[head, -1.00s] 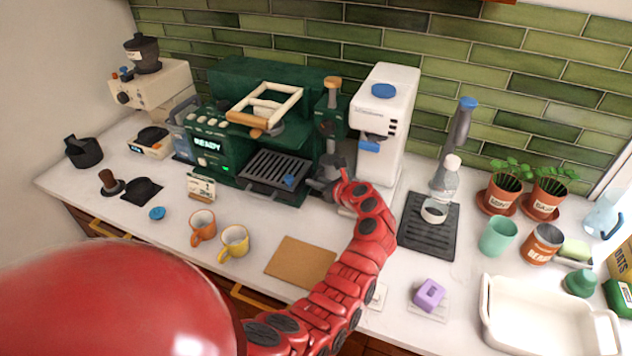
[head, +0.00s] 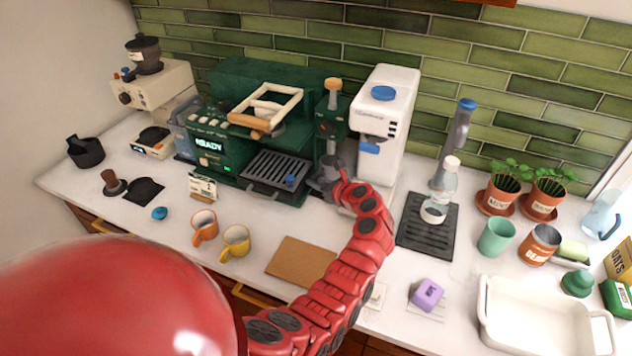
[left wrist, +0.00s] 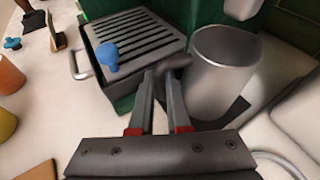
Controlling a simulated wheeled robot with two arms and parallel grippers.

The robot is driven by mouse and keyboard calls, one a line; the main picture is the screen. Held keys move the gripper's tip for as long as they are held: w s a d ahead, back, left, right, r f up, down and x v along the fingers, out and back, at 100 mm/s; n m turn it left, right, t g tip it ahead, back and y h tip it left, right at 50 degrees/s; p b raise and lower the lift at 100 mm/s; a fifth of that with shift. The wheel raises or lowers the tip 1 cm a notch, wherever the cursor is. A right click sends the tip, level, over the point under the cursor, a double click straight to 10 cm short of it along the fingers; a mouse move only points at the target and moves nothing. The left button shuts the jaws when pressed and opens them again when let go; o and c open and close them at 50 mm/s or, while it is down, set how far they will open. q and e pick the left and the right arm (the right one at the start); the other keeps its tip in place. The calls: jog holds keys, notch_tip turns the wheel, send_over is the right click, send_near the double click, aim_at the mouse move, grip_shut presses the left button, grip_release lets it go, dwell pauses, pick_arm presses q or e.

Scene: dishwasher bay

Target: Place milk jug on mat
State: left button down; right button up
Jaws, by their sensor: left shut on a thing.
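The milk jug (left wrist: 222,72) is a plain steel cup, standing upright beside the drip tray in the left wrist view. My left gripper (left wrist: 165,75) is shut on its dark handle, at the jug's left side. In the head view my left gripper (head: 328,184) is at the right end of the green espresso machine, where the jug is small and partly hidden. A flat tan mat (head: 298,260) lies bare on the counter in front of the machine. A black ribbed mat (head: 418,240) lies farther right and holds a clear bottle. My right gripper is not in view.
The espresso machine (head: 250,135) and a white grinder (head: 385,120) flank the jug. Orange (head: 204,228) and yellow (head: 235,243) mugs stand left of the tan mat. A purple block (head: 427,294) and white basin (head: 545,320) are to the right.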

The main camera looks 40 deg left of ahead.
pick_arm(q)
jog(key=shift+f, duration=0.2)
dwell(0.5)
jog(key=c, duration=0.8)
grip_release()
jog(key=shift+d, duration=0.15)
jog(key=b+v, duration=0.2)
jog(key=v, duration=1.5)
jog(key=shift+b, duration=0.4)
jog(key=shift+r, duration=0.1)
